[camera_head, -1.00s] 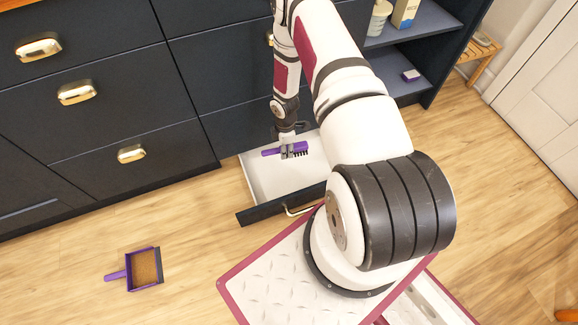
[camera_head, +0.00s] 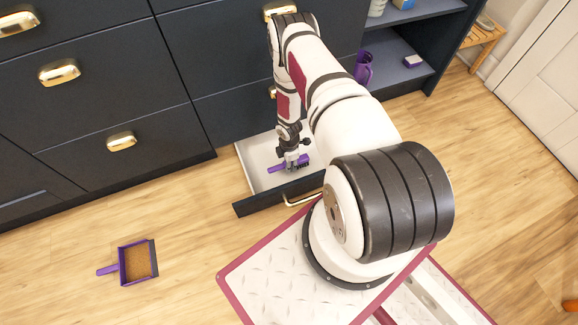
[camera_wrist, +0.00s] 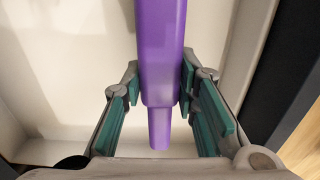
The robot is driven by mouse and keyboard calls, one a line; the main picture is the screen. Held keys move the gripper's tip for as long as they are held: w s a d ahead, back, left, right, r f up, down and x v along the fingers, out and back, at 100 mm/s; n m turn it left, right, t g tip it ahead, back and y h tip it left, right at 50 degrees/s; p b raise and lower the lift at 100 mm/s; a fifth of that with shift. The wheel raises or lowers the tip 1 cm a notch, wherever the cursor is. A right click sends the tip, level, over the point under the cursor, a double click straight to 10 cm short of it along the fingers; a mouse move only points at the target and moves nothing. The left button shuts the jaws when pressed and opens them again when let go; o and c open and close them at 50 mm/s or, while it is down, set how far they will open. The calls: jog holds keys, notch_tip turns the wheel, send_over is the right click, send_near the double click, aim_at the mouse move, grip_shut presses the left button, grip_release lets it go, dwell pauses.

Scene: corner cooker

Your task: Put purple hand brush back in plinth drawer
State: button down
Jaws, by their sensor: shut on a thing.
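The purple hand brush (camera_head: 277,169) has dark bristles and is held by my gripper (camera_head: 291,166), inside the outline of the open plinth drawer (camera_head: 256,152). The drawer is white inside with a dark front and a brass handle. In the wrist view the purple handle (camera_wrist: 162,60) lies between the green-padded fingers of my gripper (camera_wrist: 160,95), with the white drawer floor (camera_wrist: 60,75) behind it. I cannot tell whether the brush touches the drawer floor.
Dark cabinets with brass handles stand behind the drawer. A purple jug (camera_head: 363,68) stands on an open shelf. The floor at the front left is mostly clear.

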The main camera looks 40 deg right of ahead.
jog(key=shift+f, duration=0.6)
jog(key=shift+f, duration=0.1)
jog(key=c, duration=1.3)
grip_release()
